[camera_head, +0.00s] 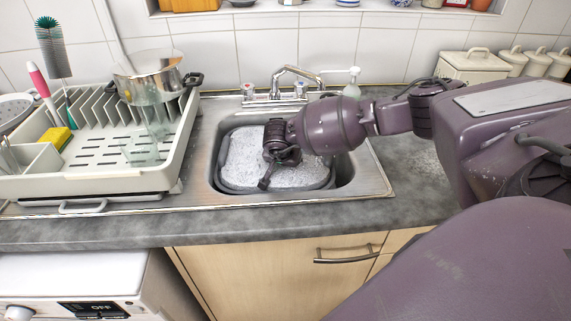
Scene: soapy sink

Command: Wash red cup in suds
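White suds (240,164) fill a grey tub (224,181) set in the steel sink. My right arm reaches in from the right over the sink. My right gripper (265,177) is low over the suds and points to the left and down. Its fingers are small and dark here, and I cannot tell whether they are open or shut, or whether they hold anything. No red cup shows in this view; the suds and my arm could hide it. My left gripper is not in view.
A cream dish rack (88,184) stands left of the sink, with a steel pot (148,80), clear glasses (140,150), a yellow sponge (56,139) and brushes. The tap (297,72) rises behind the sink. Cream canisters (474,66) stand at the back right.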

